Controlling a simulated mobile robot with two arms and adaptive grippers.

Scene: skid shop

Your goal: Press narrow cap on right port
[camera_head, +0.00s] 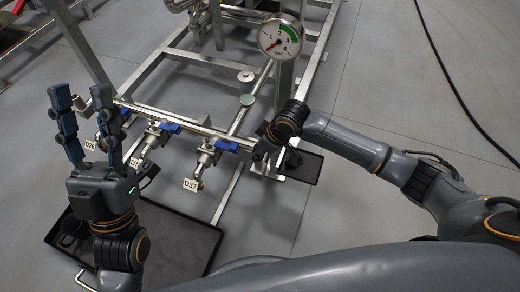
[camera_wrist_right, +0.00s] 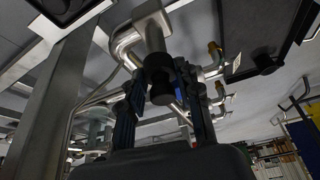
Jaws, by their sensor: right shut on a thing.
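My right gripper (camera_wrist_right: 159,74) is shut on a black cap (camera_wrist_right: 162,92) in the right wrist view. The cap lies in line with the end of a bent steel pipe (camera_wrist_right: 152,32), which looks like the right port. I cannot tell how far the cap is seated on it. In the head view my right gripper (camera_head: 266,150) is at the right end of the steel pipe (camera_head: 185,124), and the cap is hidden there. My left gripper (camera_head: 82,100) is open and empty, fingers upward, near the left end of that pipe.
Several blue-handled valves with tags, such as D37 (camera_head: 192,184), hang along the pipe. A pressure gauge (camera_head: 281,37) stands behind. A black tray (camera_head: 180,235) lies at the front left, and a smaller black tray (camera_head: 309,168) lies right of the pipe end. The floor at right is mostly clear.

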